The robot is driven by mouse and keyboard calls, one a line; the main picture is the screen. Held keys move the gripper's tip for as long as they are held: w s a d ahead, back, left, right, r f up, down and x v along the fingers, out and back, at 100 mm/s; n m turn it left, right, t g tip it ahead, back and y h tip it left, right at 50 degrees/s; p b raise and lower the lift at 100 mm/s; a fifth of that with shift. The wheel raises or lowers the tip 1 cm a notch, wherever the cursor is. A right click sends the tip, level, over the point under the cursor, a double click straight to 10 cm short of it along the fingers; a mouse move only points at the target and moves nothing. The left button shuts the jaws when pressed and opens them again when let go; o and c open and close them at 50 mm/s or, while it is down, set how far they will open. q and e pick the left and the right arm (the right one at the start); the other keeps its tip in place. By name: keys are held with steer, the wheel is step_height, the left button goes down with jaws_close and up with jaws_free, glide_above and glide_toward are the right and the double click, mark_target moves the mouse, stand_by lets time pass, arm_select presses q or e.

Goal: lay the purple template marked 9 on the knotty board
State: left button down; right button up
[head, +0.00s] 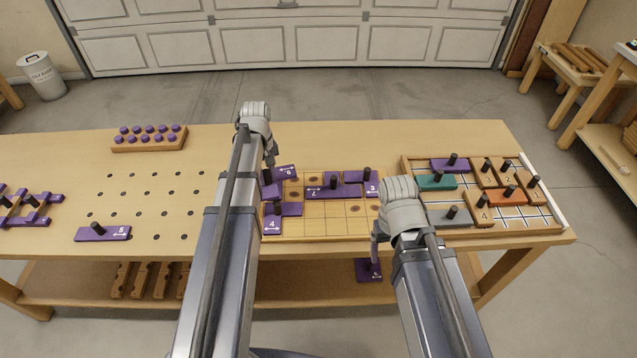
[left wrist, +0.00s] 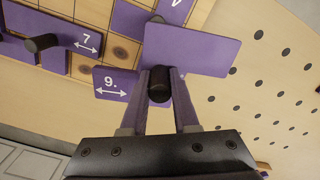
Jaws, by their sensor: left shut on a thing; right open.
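The knotty board (head: 345,215) is a pale gridded board with dark round spots at the middle of the bench; several purple templates lie on it. My left gripper (head: 268,166) is at its far left corner, shut on the black knob of a purple template; this shows in the left wrist view (left wrist: 160,88). The purple template marked 9 (left wrist: 112,83) shows beside the fingers, with a plain purple part (left wrist: 195,48) beyond the knob; fingers and knob hide where the parts join. My right gripper (head: 378,232) is open and empty at the bench's front edge.
A board with white lines (head: 538,215) at right carries several templates. A purple template marked 5 (head: 103,233) lies at the left on the pegboard-like holed bench (head: 150,205). A wooden block with purple knobs (head: 150,138) stands behind it. The board's front right cells are bare.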

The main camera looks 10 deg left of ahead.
steer(key=shift+o, duration=0.4)
step_height(320, 180, up, 3)
steer(key=shift+r+p, duration=0.1)
steer(key=shift+p, duration=1.1)
arm_select(q)
steer(key=s+d+m+b, duration=0.2)
steer(key=d, duration=1.3)
steer(key=shift+s+r+b, duration=0.2)
steer(key=shift+r+b, duration=0.05)
steer(key=shift+b, duration=0.05)
arm_select(e)
steer(key=shift+f, duration=1.35)
arm_select(q)
steer(key=shift+f, duration=0.1)
step_height(320, 180, down, 7)
steer(key=b, duration=0.7)
arm_select(e)
step_height(320, 180, down, 7)
steer(key=shift+f, duration=0.15)
arm_select(q)
steer(key=shift+f+b, duration=0.65)
steer(key=shift+b, duration=0.1)
arm_select(e)
steer(key=shift+f, duration=0.55)
arm_select(q)
steer(key=shift+f, duration=0.3)
arm_select(e)
steer(key=shift+f, duration=0.3)
